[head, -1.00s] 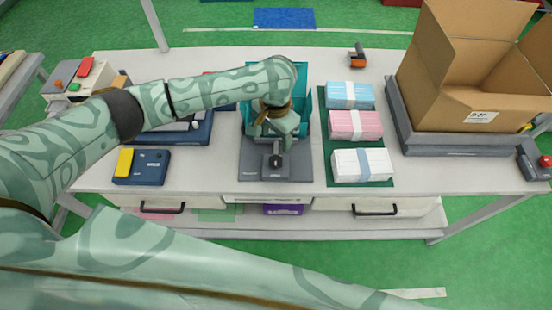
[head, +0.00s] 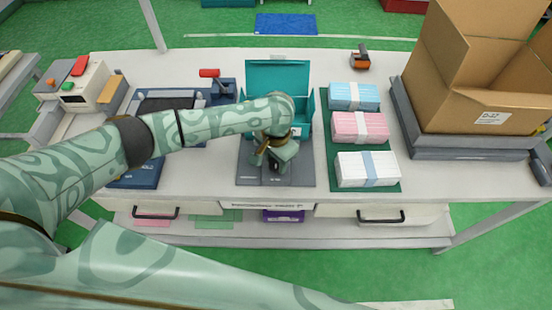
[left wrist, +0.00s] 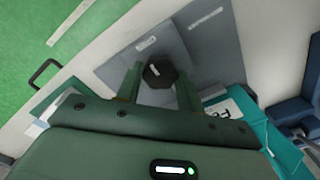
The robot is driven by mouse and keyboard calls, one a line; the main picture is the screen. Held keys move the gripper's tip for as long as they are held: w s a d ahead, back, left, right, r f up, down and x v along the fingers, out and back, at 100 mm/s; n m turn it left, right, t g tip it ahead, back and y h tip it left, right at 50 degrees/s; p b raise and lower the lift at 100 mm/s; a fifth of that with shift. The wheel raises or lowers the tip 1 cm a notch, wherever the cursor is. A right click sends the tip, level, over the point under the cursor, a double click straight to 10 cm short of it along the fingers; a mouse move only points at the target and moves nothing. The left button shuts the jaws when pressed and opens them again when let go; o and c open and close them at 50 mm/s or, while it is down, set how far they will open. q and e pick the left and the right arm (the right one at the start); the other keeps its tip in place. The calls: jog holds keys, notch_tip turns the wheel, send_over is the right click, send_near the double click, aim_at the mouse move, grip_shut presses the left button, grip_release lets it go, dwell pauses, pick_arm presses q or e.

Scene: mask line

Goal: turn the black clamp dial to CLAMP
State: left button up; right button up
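The black clamp dial (left wrist: 160,72) shows in the left wrist view on a grey base plate (left wrist: 218,55), between the two green fingers of my left gripper (left wrist: 158,85). The fingers stand apart, one on each side, with visible gaps to the dial. In the head view the left gripper (head: 274,160) is low over the grey plate (head: 290,180) in front of the teal fixture (head: 278,75), and mostly covers the dial (head: 274,165). Small labels lie on the plate near the dial; they are too small to read. My right gripper is not in view.
Blue (head: 353,96), pink (head: 359,127) and white (head: 366,168) mask packs lie on a green mat right of the plate. A cardboard box (head: 490,100) stands at the right. A dark blue device lies under my left arm. Bare table separates these stations.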

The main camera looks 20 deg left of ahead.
pick_arm(q)
jog(key=shift+c, duration=0.6)
jog(key=shift+r+p, duration=0.15)
jog(key=shift+p, duration=0.25)
jog(key=m+p, duration=0.3)
jog(key=p, duration=0.2)
jog(key=shift+r+p, duration=0.2)
jog(key=shift+p, duration=0.2)
jog(key=shift+f+m+p, duration=0.1)
jog(key=shift+m+p, duration=0.2)
jog(key=shift+m, duration=0.2)
jog(key=shift+f+m+p, duration=0.15)
jog(key=shift+m+p, duration=0.2)
jog(key=shift+m, duration=0.55)
jog(key=m, duration=0.2)
jog(key=shift+m, duration=0.4)
jog(key=m+p, duration=0.1)
jog(key=m, duration=0.2)
jog(key=shift+f+m, duration=0.1)
jog(key=shift+m, duration=0.2)
jog(key=m, duration=1.1)
jog(key=shift+m, duration=0.4)
jog(key=m+b, duration=0.1)
jog(key=m, duration=0.5)
jog(key=m+b, duration=0.1)
jog(key=m, duration=0.4)
jog(key=shift+m, duration=0.4)
